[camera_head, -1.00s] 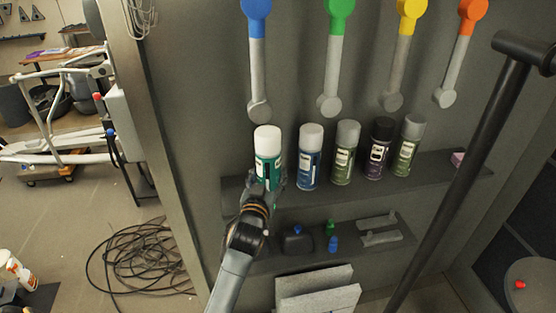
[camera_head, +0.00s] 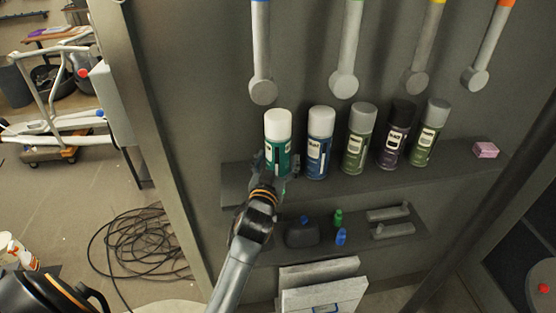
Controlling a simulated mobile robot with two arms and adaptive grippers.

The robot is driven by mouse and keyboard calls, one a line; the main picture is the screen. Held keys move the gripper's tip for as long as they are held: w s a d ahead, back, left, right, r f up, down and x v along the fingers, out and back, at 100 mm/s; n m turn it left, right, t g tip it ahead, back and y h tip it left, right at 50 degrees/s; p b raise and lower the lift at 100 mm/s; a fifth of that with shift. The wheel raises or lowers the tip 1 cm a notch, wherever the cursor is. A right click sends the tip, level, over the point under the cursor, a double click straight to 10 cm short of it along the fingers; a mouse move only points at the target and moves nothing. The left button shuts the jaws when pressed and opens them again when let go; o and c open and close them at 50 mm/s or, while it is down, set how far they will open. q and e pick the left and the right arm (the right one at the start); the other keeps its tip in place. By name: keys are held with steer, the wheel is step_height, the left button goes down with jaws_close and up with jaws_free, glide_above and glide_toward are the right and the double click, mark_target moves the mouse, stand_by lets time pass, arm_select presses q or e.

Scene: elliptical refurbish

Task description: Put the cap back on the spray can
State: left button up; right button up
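A green spray can (camera_head: 278,150) with a white top (camera_head: 278,120) stands at the left end of a row on the dark shelf (camera_head: 380,180). My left gripper (camera_head: 276,172) is at the can's lower part, with fingers at its left and right sides. Its finger contact is too small to make out, and the can's base is hidden. To the right stand a blue can (camera_head: 319,150), a green-labelled can (camera_head: 357,145), a purple-labelled can with black top (camera_head: 394,145) and another green-labelled can (camera_head: 426,140). No separate loose cap can be made out. My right gripper is out of view.
A pink block (camera_head: 485,150) lies at the shelf's right. A lower shelf holds a dark bottle (camera_head: 302,234), small green (camera_head: 338,217) and blue (camera_head: 341,237) items and grey pieces (camera_head: 390,213). Grey-handled tools (camera_head: 262,60) hang above. A cable coil (camera_head: 135,245) lies on the floor.

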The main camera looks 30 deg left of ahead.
arm_select(q)
steer(key=shift+s+d+r, duration=0.1)
steer(key=shift+s+r, duration=0.05)
steer(key=shift+s+f, duration=0.2)
steer(key=shift+f, duration=0.05)
steer(key=b+v, duration=0.3)
steer(key=v, duration=0.8)
steer(key=shift+s+r, duration=0.2)
steer(key=shift+s, duration=0.05)
